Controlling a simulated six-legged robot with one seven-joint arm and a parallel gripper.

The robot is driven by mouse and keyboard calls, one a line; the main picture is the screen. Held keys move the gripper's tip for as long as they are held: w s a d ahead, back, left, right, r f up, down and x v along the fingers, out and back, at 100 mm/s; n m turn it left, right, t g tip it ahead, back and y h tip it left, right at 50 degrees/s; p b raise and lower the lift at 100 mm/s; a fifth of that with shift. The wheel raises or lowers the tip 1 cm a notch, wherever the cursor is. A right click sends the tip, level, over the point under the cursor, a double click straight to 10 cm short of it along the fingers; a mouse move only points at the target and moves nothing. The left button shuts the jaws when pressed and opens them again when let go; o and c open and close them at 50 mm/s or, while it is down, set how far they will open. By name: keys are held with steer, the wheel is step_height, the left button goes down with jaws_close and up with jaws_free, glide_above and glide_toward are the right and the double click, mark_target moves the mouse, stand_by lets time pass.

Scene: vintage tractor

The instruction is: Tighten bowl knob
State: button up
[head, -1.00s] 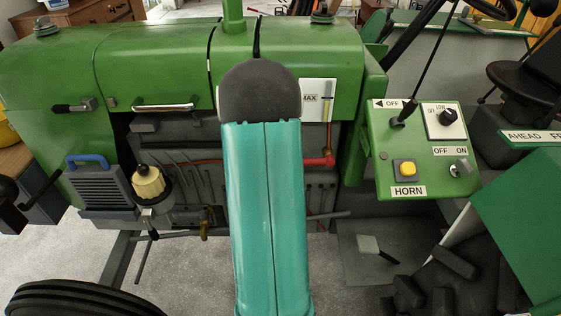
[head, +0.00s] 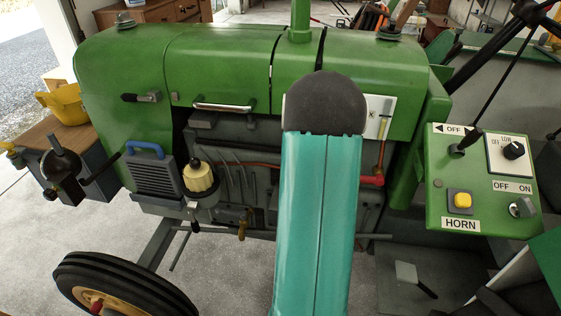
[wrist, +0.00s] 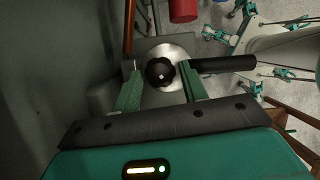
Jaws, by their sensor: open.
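A round black knob (wrist: 160,72) sits in front of a shiny silver disc (wrist: 170,52) in the wrist view. My gripper (wrist: 161,76) is open, with one green finger on each side of the knob. The frames do not clearly show whether either finger touches it. A black cylindrical handle (wrist: 224,63) sticks out to the right, close by the right fingertip. In the head view my arm covers the middle of the green tractor (head: 220,60), and my gripper is hidden. A pale yellow bowl-like part (head: 199,177) hangs on the engine's left side.
A red cylinder (wrist: 183,10) is just above the disc in the wrist view. A grey wall (wrist: 40,80) fills its left side. In the head view, a control panel (head: 480,185) stands right of my arm and a front wheel (head: 125,283) lower left.

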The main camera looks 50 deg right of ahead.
steer(key=n, duration=0.2)
steer(key=n+t+h, duration=0.1)
steer(key=n, duration=0.2)
steer(key=shift+s+a+n+t, duration=0.15)
steer(key=shift+s+n+t, duration=0.15)
steer(key=shift+n, duration=0.1)
steer(key=n, duration=0.2)
steer(key=n+t, duration=0.1)
steer(key=n, duration=0.1)
steer(key=n+t+h, duration=0.1)
steer(key=n, duration=0.1)
steer(key=shift+s, duration=0.25)
steer(key=v, duration=1.4)
steer(key=w+a+r+m+t, duration=0.1)
steer(key=w+a+r+m, duration=0.1)
steer(key=w+a+m, duration=0.3)
steer(key=w+a+r+m, duration=0.1)
steer(key=w+a+m, duration=0.3)
steer(key=a, duration=1)
steer(key=shift+w+r+m+t, duration=0.4)
steer(key=shift+w, duration=1.2)
